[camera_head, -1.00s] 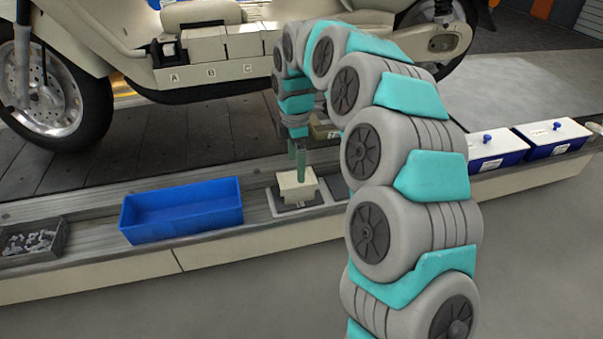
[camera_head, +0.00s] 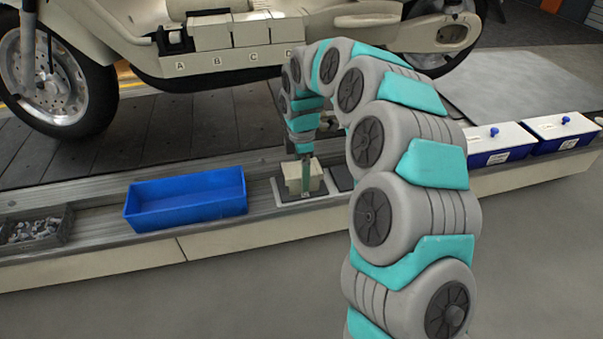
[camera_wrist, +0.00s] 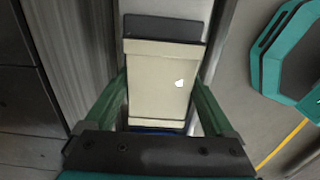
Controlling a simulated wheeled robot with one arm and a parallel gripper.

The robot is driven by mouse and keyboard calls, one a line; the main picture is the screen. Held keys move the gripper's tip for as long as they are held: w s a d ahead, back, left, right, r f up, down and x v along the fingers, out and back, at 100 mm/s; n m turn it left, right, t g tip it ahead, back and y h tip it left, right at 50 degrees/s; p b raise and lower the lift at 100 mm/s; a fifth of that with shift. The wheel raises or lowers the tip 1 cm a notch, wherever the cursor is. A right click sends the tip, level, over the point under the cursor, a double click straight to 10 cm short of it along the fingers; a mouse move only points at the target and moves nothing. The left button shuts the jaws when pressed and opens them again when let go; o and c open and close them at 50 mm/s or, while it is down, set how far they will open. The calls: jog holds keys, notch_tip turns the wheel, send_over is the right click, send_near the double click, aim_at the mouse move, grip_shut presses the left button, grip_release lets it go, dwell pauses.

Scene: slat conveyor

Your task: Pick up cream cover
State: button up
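The cream cover (camera_head: 316,178), a pale block-like piece, sits on a small dark-topped plate (camera_head: 283,200) on the conveyor. In the wrist view the cover (camera_wrist: 160,85) lies between the two green fingers of my gripper (camera_wrist: 160,85), with a small white mark on its top face. One finger runs along each long side, tips close to the cover's edges. I cannot tell whether they press on it. In the head view my gripper (camera_head: 305,178) has one green finger in front of the cover, and the other finger is hidden.
A blue open bin (camera_head: 186,203) stands left of the cover, and a grey tray of small parts (camera_head: 36,229) farther left. Blue boxes with white lids (camera_head: 498,146) stand at the right. A cream scooter (camera_head: 215,60) stands behind the conveyor.

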jog(key=c, duration=1)
